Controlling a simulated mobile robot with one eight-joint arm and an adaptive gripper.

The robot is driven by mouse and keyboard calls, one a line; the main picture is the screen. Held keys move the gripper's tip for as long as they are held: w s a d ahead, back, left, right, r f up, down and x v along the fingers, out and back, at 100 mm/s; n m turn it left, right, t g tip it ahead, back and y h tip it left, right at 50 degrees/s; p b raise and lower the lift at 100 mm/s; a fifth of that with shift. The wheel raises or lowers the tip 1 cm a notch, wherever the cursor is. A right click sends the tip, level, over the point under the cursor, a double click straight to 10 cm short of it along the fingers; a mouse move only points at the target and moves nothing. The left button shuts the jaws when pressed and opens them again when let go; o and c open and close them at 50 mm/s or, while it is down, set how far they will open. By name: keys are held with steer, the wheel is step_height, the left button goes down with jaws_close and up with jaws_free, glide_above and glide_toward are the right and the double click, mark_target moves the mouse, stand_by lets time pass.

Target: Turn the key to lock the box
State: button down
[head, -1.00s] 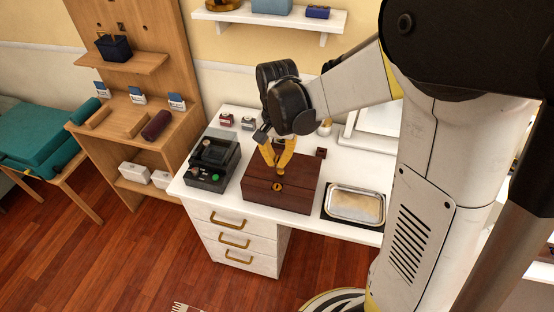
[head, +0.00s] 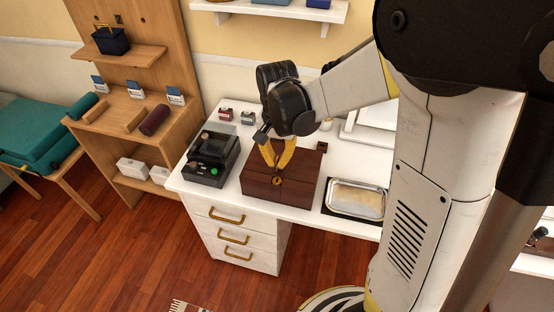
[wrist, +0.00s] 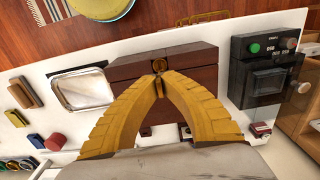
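The box (head: 255,185) is dark reddish-brown wood and stands closed on the white desk. Its round brass lock (head: 278,181) is on the front face; it also shows in the wrist view (wrist: 159,63). A separate key shape is too small to make out. My gripper (head: 277,166) points down at the box from above, with its yellow fingers coming together in a V just above the lock. In the wrist view its fingertips (wrist: 158,76) meet close beside the brass piece. I cannot tell whether a key is between them.
A black device with a green button (head: 210,160) stands left of the box. A metal tray (head: 355,200) lies to the right. Desk drawers (head: 232,238) are below, and a wooden shelf unit (head: 150,100) is at the left.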

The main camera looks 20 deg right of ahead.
mark_target(277, 175)
steer(key=shift+f+b, duration=2.55)
steer(key=shift+f, duration=0.7)
steer(key=m, duration=0.5)
steer(key=shift+m, duration=0.3)
steer(key=m, duration=0.5)
steer(key=shift+m, duration=0.3)
steer(key=m, duration=0.3)
steer(key=shift+m, duration=0.3)
steer(key=m, duration=0.4)
steer(key=shift+m, duration=0.3)
steer(key=c, duration=1.5)
jaws_free()
steer(key=shift+c, duration=0.2)
